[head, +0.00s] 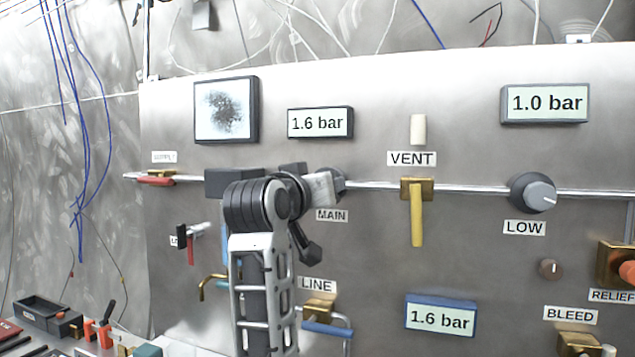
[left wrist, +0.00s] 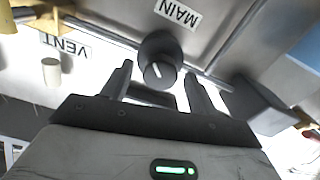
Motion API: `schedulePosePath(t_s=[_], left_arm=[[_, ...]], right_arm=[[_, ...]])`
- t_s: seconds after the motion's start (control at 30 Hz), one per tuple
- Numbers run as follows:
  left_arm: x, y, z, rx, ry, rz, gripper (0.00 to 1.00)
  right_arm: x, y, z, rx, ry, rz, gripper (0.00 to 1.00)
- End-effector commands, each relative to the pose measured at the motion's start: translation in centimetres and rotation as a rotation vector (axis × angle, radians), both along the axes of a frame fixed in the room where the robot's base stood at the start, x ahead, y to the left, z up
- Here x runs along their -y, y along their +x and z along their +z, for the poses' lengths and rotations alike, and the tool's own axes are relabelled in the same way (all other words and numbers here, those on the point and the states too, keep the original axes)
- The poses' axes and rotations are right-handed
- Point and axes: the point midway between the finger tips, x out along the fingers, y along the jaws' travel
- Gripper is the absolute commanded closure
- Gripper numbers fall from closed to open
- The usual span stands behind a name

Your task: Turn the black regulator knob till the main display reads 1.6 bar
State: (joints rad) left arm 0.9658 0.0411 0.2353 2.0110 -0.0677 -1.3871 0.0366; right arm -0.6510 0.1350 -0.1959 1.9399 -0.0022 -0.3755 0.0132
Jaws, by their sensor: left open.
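The main display (head: 318,123) above the MAIN label (head: 332,215) reads 1.6 bar. The black regulator knob (left wrist: 158,50), with a white pointer mark, shows near the MAIN label in the left wrist view. In the head view it is mostly hidden behind my left arm and gripper. My left gripper (left wrist: 159,75) is open. Its fingertips are at either side of the knob's front in the wrist view; I cannot tell whether they touch it. My right gripper is not in view.
A horizontal pipe (head: 460,187) crosses the panel. A yellow VENT handle (head: 417,215) and the LOW knob (head: 533,193) are to the right. The LOW display (head: 546,104) reads 1.0 bar; a blue-framed display (head: 440,318) reads 1.6 bar. A blue LINE handle (head: 327,330) is below.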

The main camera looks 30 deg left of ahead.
Motion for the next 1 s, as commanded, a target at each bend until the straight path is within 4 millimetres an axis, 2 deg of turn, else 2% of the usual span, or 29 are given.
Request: schedulePosePath(t_s=[0.37, 0.53, 0.97, 1.0], left_arm=[[-0.15, 0.63, -0.04, 0.0, 0.0, 0.0, 0.41], [-0.15, 0.61, -0.03, 0.0, 0.0, 0.0, 0.85], [-0.17, 0.59, 0.05, 0.012, -0.043, 0.0, 0.85], [-0.17, 0.59, 0.05, 0.013, -0.043, 0.001, 0.54]], right_arm=[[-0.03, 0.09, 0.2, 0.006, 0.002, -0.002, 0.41], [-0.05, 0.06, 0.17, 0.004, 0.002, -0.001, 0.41], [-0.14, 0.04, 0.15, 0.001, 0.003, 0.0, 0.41], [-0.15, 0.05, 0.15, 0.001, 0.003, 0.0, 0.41]])
